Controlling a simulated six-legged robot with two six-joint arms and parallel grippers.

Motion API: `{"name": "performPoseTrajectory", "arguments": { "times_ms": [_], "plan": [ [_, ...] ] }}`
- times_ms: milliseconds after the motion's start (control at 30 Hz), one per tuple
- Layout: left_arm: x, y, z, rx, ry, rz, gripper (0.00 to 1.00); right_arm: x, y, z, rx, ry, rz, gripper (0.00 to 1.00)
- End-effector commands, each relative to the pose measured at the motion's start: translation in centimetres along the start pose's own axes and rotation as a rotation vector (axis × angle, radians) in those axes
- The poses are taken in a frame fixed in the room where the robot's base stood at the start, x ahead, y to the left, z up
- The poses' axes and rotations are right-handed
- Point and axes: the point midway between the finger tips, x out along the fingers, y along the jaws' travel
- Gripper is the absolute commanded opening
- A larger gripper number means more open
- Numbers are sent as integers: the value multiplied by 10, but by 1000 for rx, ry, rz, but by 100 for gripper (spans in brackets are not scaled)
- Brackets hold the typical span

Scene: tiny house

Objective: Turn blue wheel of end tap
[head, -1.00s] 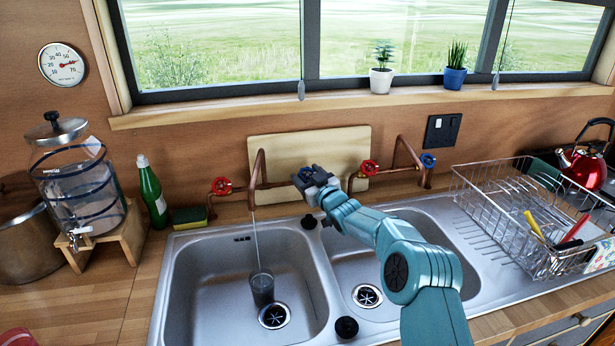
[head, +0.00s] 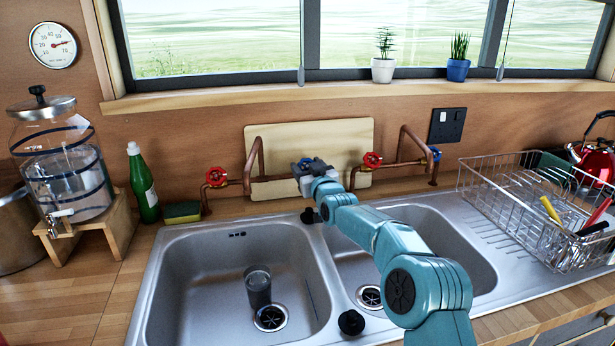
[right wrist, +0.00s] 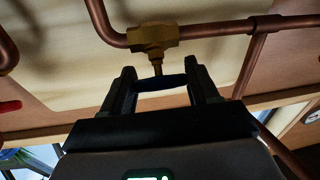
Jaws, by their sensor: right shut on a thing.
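The left tap's copper spout (head: 256,155) rises over the left basin, with a red wheel (head: 215,177) on its left. Its blue wheel (head: 305,162) is on its right, mostly covered by my right gripper (head: 308,170). In the right wrist view, my right gripper (right wrist: 164,84) is shut on this wheel, which looks like a dark bar (right wrist: 162,82) between the fingers, below a brass valve body (right wrist: 152,36). The right tap has a red wheel (head: 372,160) and a blue wheel (head: 435,153). No water stream shows now. My left gripper is not in view.
A dark glass (head: 258,288) stands in the left basin (head: 190,285). A wooden board (head: 330,135) leans on the wall behind the taps. A green bottle (head: 144,190) and a sponge (head: 182,212) are at left; a wire dish rack (head: 520,215) is at right.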

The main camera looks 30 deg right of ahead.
Motion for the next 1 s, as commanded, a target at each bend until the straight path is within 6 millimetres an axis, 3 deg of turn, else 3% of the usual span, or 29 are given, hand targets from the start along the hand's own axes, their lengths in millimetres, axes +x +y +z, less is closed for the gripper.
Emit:
{"name": "performPoseTrajectory", "arguments": {
  "times_ms": [200,233,300,733,1000],
  "plan": [
    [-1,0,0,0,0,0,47,0,0,0,4,-2,0,29],
    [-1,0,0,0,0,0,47,0,0,0,4,-2,0,63],
    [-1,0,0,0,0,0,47,0,0,0,4,-2,0,84],
    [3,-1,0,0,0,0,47,-7,0,0,3,0,-1,84],
    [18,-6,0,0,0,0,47,-48,0,1,4,-1,0,84]
  ]
}}
